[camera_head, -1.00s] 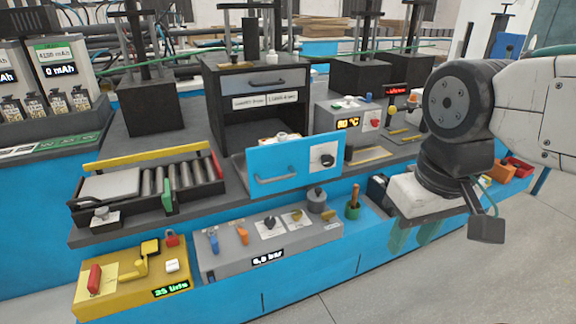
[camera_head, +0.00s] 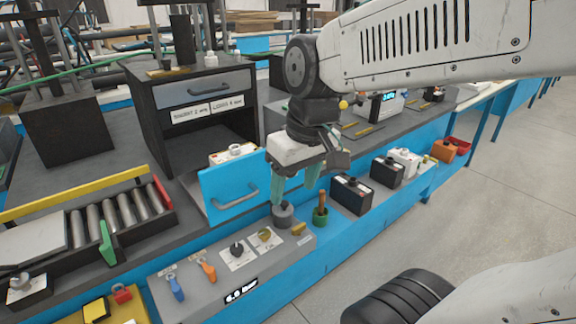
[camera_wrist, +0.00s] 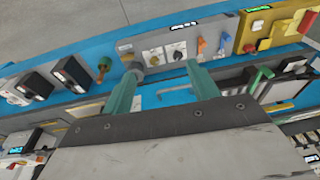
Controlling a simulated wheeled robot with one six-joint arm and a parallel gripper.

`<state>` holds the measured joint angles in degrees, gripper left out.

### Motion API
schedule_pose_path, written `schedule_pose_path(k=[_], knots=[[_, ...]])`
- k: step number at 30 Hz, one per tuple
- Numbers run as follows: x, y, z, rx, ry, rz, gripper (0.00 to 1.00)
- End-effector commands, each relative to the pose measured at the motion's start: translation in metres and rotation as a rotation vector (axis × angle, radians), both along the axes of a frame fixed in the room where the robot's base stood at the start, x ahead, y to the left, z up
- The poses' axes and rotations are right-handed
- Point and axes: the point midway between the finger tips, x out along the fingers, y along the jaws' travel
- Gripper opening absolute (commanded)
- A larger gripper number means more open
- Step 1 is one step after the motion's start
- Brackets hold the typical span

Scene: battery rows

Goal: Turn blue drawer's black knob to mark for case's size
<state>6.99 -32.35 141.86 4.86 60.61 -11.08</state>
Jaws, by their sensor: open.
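The blue drawer (camera_head: 232,203) is pulled out below the dark cabinet, with a grey bar handle (camera_head: 235,196) on its front. A white case (camera_head: 232,154) shows partly above the drawer's front. My gripper (camera_head: 295,190) is open, pointing down with teal fingers at the drawer's right end. The gripper hides that end, so the drawer's black knob and its marks do not show now. In the wrist view my gripper (camera_wrist: 160,88) is open, with part of the blue drawer (camera_wrist: 150,98) between and beyond the fingers. I see nothing held.
A grey panel (camera_head: 205,297) with two knobs, blue and orange levers and a lit display lies below the drawer. A grey round knob (camera_head: 283,215) and a green cup (camera_head: 320,215) stand near my fingers. Black boxes (camera_head: 350,195) stand to the right. A roller tray (camera_head: 105,225) is at left.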

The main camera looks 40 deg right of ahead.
Motion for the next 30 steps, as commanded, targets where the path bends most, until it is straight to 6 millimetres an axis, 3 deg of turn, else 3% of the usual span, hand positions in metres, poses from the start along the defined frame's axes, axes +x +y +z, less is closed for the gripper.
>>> schedule_pose_path(k=[1, 6, 12, 18, 30], knots=[[0.025, -0.012, -0.005, 0.011, -0.012, -0.004, 0.59], [0.103, -0.062, -0.024, 0.019, -0.104, 0.005, 0.59], [0.158, -0.124, -0.052, -0.014, -0.18, -0.006, 0.59], [0.176, -0.152, -0.067, -0.036, -0.208, -0.013, 0.59], [0.199, -0.152, -0.12, -0.036, -0.208, -0.011, 0.59]])
